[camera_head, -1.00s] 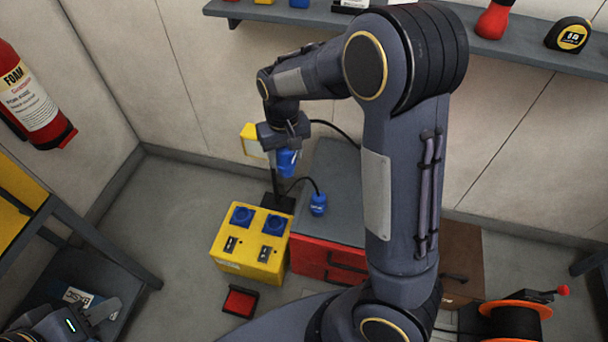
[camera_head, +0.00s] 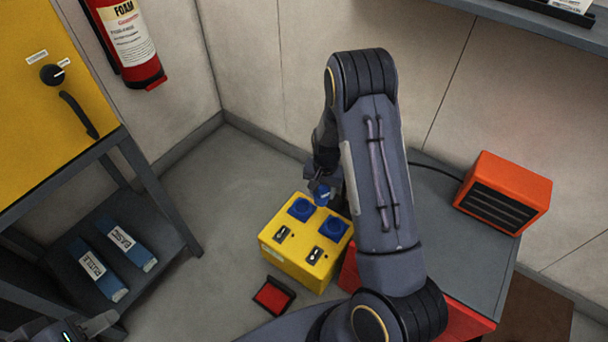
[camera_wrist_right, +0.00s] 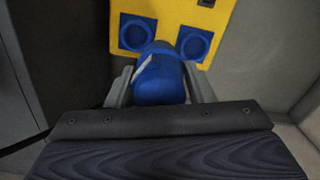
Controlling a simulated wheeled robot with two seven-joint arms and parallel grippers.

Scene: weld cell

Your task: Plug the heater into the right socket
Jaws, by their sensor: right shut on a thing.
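My right gripper (camera_head: 322,180) is shut on a blue plug (camera_head: 321,195), just above the back edge of a yellow socket box (camera_head: 292,258). The box top has a left blue socket (camera_head: 301,209) and a right blue socket (camera_head: 332,228), both empty. In the right wrist view the plug (camera_wrist_right: 160,85) sits between the two fingers, its far end overlapping the gap between the sockets. The orange heater (camera_head: 505,190) stands on the grey cabinet top, with a black cable behind it. My left gripper (camera_head: 98,324) is at the lower left, partly cut off.
The red cabinet with a grey top (camera_head: 465,255) stands right of the box, partly behind my right arm. A red-and-black item (camera_head: 273,296) lies on the floor in front. A dark shelf (camera_head: 165,255) with blue boxes stands left. Floor between shelf and box is clear.

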